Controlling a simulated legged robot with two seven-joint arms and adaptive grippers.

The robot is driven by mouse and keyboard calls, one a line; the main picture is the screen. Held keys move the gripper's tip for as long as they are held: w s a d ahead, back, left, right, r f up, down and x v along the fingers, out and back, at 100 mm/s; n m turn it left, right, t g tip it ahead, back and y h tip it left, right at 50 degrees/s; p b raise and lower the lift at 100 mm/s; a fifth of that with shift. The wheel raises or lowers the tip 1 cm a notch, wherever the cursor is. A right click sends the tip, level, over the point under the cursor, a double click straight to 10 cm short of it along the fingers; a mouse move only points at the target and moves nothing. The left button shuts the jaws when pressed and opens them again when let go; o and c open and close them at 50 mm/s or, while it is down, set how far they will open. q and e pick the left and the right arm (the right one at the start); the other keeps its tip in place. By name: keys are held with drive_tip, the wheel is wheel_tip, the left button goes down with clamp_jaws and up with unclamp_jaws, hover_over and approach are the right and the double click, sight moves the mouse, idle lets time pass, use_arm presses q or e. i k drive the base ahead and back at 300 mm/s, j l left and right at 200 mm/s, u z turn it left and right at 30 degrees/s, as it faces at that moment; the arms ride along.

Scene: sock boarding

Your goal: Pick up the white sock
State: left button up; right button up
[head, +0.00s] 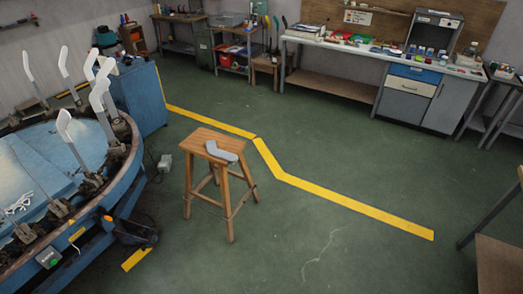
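A light grey-white sock (221,151) lies flat on the seat of a wooden stool (207,136) left of the middle of the head view. The sock is bent, with one end near the right front edge of the seat. It is the only loose sock I can make out. Neither of my grippers is in view, and nothing touches the sock except the stool.
A round blue machine (100,215) with several upright white foot-shaped forms (66,126) stands at the left. A blue cabinet (140,98) stands behind it. A workbench (340,50) lines the back. Green floor (330,235) with a yellow line (350,204) is open around the stool.

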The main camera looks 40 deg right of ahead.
sight(211, 149)
drive_tip(key=z, duration=0.95)
drive_tip(key=j+u, duration=0.75)
drive_tip(key=i+j+u, duration=0.15)
drive_tip(key=j+u, duration=0.2)
drive_tip(key=z, duration=1.45)
drive_tip(key=i+z, duration=0.1)
drive_tip(key=i, duration=0.4)
